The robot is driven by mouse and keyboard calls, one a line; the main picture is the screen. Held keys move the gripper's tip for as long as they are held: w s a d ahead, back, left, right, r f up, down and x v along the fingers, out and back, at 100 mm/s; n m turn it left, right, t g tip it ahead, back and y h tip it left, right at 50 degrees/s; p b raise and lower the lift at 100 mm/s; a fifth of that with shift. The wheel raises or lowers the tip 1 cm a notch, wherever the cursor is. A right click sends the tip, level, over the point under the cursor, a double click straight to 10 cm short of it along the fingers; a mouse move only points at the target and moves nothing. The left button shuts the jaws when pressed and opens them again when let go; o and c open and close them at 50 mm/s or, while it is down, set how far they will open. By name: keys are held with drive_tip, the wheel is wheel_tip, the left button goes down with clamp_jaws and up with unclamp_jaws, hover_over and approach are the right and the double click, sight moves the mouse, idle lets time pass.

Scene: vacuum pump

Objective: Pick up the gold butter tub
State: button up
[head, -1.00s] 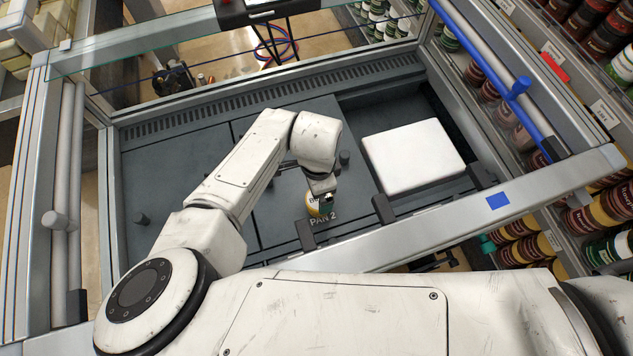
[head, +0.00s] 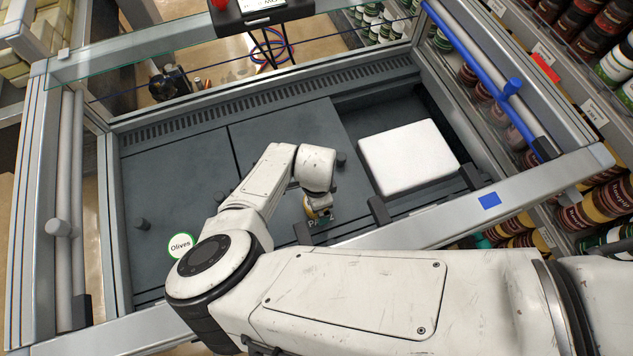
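The gold butter tub (head: 311,207) is on the dark panel marked "PAN 2", near the front rail. Only a small gold and white patch of it shows; my arm hides the rest. My gripper (head: 320,214) is right at the tub, below the white wrist. The fingers are small and mostly covered, so I cannot tell whether they are open or closed on it, or whether they touch it.
A white block (head: 408,157) is at the right of the dark well. A round lid marked "Olives" (head: 181,246) shows beside my arm at the left. Metal frame rails (head: 420,218) surround the well. Short dark knobs (head: 142,224) stick up from the panels. The back left panel is clear.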

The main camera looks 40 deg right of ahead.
drive_tip(key=shift+c, duration=0.4)
drive_tip(key=c, duration=1.1)
